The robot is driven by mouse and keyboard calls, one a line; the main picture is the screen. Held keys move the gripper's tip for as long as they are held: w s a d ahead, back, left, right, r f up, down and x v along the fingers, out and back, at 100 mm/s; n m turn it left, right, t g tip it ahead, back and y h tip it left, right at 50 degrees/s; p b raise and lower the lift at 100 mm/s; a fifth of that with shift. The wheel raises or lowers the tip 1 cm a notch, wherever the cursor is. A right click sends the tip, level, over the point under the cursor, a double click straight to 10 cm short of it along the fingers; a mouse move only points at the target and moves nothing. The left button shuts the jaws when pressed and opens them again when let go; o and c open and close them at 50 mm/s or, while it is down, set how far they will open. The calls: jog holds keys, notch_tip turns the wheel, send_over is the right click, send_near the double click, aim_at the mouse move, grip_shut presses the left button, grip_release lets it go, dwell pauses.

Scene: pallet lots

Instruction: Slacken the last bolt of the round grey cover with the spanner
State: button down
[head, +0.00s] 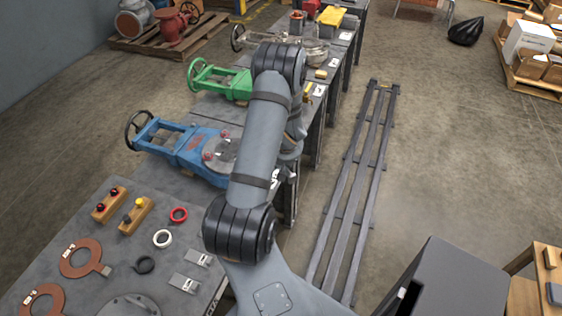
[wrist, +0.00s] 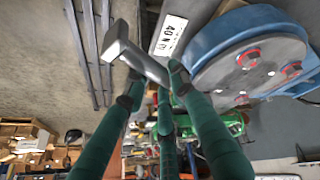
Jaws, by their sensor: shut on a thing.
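The round grey cover (head: 224,153) sits on the blue valve (head: 188,153) in the head view, partly hidden by my arm. In the wrist view the cover (wrist: 272,76) carries three visible red-marked bolts: one near the top left (wrist: 249,58), one at the right (wrist: 291,69) and one lower down (wrist: 242,99). My gripper (wrist: 153,78), with green fingers, is shut on the grey spanner (wrist: 135,58). The spanner's wide end points to the upper left, away from the cover. The spanner is beside the cover and appears apart from the bolts. My arm hides the gripper in the head view.
A white "40 N" plate (wrist: 170,35) lies beside the blue valve. A green valve (head: 222,83) stands behind it. Rings, wooden blocks and tags lie on the front bench (head: 90,215).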

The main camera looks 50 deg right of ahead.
jog(key=shift+s+d+n+t+y+p, duration=0.2)
jog(key=shift+d+n+p, duration=0.5)
jog(key=shift+p, duration=0.75)
jog(key=shift+s+d+n+t+y+p, duration=0.15)
jog(key=shift+d+n+p, duration=0.25)
jog(key=shift+d+p, duration=0.8)
jog(key=shift+a+m+b, duration=0.3)
jog(key=shift+a+b, duration=0.15)
jog(key=shift+a, duration=0.25)
jog(key=shift+r+p, duration=0.5)
jog(key=shift+r, duration=0.15)
dwell(2.3)
jog(key=shift+r+p, duration=1.75)
jog(key=shift+r, duration=0.25)
